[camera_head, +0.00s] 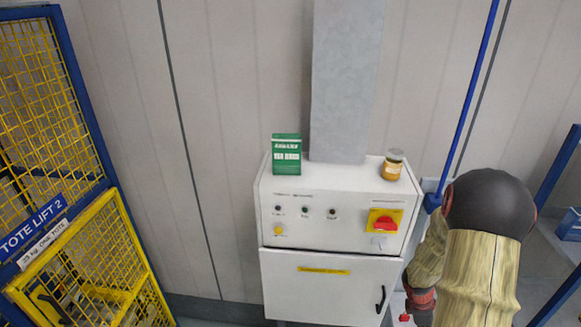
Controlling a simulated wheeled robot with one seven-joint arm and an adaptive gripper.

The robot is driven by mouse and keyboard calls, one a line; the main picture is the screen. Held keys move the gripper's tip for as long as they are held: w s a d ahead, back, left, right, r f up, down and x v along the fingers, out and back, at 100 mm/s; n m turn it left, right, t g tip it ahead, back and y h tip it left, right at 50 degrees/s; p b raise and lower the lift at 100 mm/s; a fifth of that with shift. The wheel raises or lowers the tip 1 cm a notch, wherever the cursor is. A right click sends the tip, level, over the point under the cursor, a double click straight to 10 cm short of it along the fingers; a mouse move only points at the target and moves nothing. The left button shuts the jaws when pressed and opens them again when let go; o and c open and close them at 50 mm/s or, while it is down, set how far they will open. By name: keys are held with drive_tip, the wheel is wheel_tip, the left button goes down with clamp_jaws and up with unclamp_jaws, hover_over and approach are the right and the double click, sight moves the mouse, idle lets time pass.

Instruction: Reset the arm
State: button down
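My arm shows at the right edge of the lower picture, with a dark rounded joint and tan covered links in front of the wall. A dark part of it with red marks hangs low beside the cabinet's right side. My gripper's fingers are not visible, so what they hold cannot be seen.
A white control cabinet (333,281) stands against the panelled wall. A green box (286,154) and a small amber jar (392,165) stand on top. Its front has a red rotary switch (384,223) and a black handle (380,299). A yellow mesh cage (84,262) stands left.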

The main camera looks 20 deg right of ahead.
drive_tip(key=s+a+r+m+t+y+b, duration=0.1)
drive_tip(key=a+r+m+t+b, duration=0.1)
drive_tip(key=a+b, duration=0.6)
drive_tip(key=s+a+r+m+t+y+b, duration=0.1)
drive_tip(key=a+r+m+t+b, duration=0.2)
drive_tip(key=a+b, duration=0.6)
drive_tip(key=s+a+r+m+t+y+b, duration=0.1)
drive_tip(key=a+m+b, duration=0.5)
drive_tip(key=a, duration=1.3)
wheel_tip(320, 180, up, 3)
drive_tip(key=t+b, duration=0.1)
drive_tip(key=b, duration=0.2)
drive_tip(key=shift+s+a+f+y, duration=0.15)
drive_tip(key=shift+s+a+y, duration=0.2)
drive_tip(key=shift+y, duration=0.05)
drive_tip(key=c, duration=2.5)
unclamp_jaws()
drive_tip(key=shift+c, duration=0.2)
